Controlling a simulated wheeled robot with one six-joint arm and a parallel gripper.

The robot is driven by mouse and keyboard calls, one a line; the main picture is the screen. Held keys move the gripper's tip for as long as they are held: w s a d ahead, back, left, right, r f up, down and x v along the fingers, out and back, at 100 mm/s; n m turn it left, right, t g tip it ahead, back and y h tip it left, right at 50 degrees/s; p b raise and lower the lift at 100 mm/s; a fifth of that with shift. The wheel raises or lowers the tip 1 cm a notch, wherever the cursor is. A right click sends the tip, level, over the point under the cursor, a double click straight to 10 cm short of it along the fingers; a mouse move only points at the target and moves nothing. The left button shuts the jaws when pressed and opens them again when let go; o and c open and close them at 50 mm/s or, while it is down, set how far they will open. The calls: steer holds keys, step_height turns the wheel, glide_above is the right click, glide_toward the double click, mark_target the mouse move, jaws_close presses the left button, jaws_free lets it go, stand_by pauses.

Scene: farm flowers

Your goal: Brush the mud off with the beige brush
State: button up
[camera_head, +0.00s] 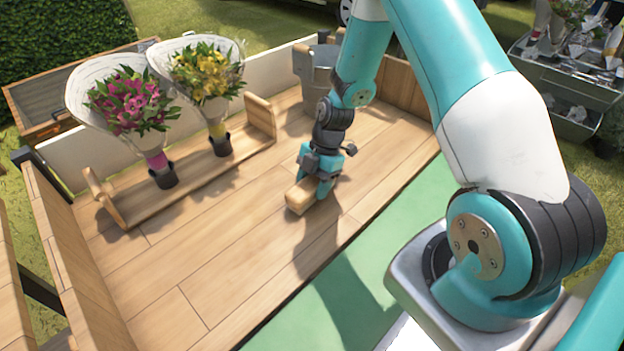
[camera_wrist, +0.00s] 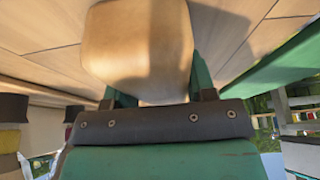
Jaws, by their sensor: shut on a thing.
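The beige brush (camera_head: 301,196) is a wooden block low over the plank bed, near its right side. My gripper (camera_head: 318,185) is shut on it from above. In the wrist view the brush (camera_wrist: 138,50) fills the upper middle, between the green fingers of my gripper (camera_wrist: 152,92). Its underside is hidden, and I cannot tell whether it touches the planks. I see no clear mud on the wooden bed (camera_head: 190,265); dark patches near the brush look like shadows.
A wooden rack (camera_head: 190,180) holds a pink bouquet (camera_head: 130,105) and a yellow bouquet (camera_head: 207,75) at the left. A grey bucket (camera_head: 318,72) stands at the back behind my arm. Low side walls edge the bed. The front planks are clear.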

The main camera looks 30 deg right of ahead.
mark_target(296, 193)
steer(key=shift+s+a, duration=0.2)
steer(key=shift+a, duration=0.55)
steer(key=shift+s+a, duration=0.15)
steer(key=shift+a, duration=0.65)
steer(key=shift+s+a, duration=0.2)
steer(key=shift+a, duration=0.55)
steer(key=shift+a+r+p, duration=0.2)
steer(key=shift+r+p, duration=0.05)
steer(key=shift+p, duration=0.3)
step_height(296, 193, up, 3)
steer(key=shift+f+p, duration=0.1)
steer(key=shift+p, duration=0.55)
steer(key=shift+d+r+p, duration=0.1)
steer(key=shift+r+p, duration=1.85)
steer(key=shift+r, duration=0.55)
